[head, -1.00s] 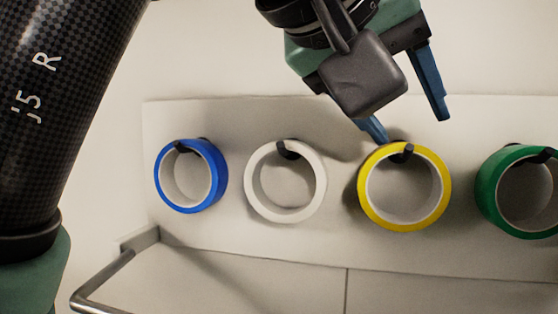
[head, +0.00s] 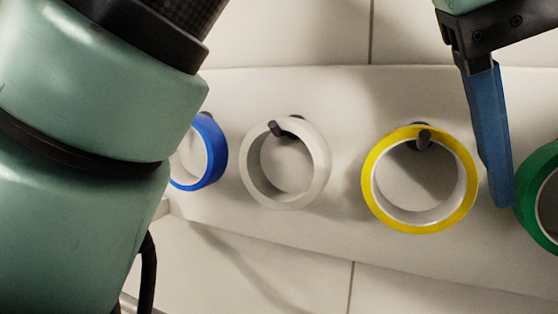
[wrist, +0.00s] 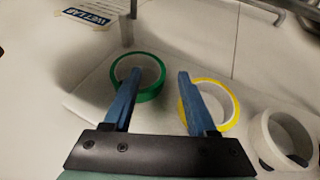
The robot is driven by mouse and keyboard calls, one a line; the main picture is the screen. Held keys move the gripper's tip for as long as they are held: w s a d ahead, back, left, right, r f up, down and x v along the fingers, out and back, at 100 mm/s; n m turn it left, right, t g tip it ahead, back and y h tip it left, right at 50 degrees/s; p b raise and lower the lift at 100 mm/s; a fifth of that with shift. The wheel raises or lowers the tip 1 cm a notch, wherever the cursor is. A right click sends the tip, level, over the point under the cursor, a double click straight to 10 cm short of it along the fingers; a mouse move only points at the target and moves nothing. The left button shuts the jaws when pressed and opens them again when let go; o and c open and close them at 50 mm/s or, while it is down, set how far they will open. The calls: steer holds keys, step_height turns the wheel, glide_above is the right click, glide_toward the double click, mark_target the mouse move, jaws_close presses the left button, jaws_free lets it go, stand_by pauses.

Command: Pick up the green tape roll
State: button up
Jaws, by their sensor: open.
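The green tape roll (head: 525,208) hangs at the right edge of the head view, partly cut off. In the wrist view the whole green ring (wrist: 151,94) shows left of centre. My gripper (wrist: 159,73) is open and empty, with its two blue fingers spread. In the wrist view the left finger overlaps the green ring, and the right finger overlaps the left side of the yellow roll (wrist: 232,102). In the head view one finger (head: 488,135) shows between the yellow and green rolls, its tip beside the green rim. I cannot tell whether it touches.
The yellow roll (head: 378,205), white roll (head: 255,180) and blue roll (head: 218,150) hang on dark pegs in a row on a pale panel (head: 340,90). A metal rail (wrist: 262,8) and a paper label (wrist: 88,18) show at the top of the wrist view.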

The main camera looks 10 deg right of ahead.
mark_target(537, 221)
steer(key=d+f+p, duration=0.1)
steer(key=w+d+f+p, duration=0.1)
steer(key=f, duration=0.1)
steer(key=w+d+f+p, duration=0.1)
steer(key=shift+w+d+f, duration=0.15)
steer(key=shift+w+f, duration=0.05)
steer(key=shift+f, duration=0.15)
steer(key=shift+d+f, duration=0.2)
steer(key=shift+d, duration=0.15)
steer(key=shift+a, duration=0.25)
steer(key=c, duration=0.5)
jaws_close()
